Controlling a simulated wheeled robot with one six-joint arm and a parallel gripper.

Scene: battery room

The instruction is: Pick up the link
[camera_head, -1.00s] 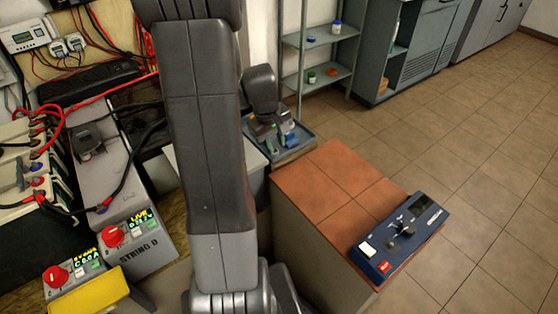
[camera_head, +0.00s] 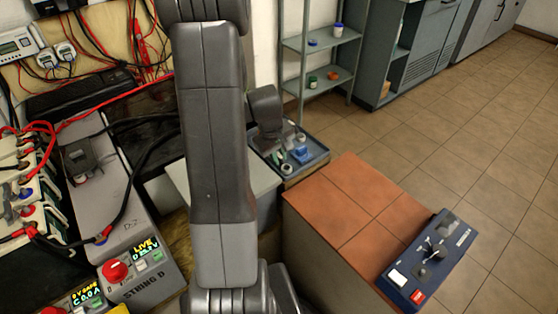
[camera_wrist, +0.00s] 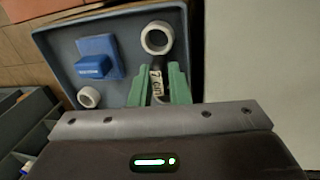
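My gripper (camera_wrist: 160,72) has green fingers that reach down to the tray (camera_wrist: 62,68) in the wrist view. The fingers stand apart, with a narrow gap between the tips. A slim light piece marked "7 cm" (camera_wrist: 157,80) lies between them and may be the link; its lower part is hidden by the gripper body. I see no clear grip on it. In the head view my gripper (camera_head: 270,132) is over the left part of the same tray (camera_head: 318,160), and the light piece cannot be made out there.
The tray also holds a blue block (camera_wrist: 92,66), a large white ring (camera_wrist: 145,40) and a smaller one (camera_wrist: 82,97). A brown-topped cabinet (camera_head: 345,185) with a blue device (camera_head: 430,262) stands to the right. Battery units with cables (camera_head: 85,185) are at left.

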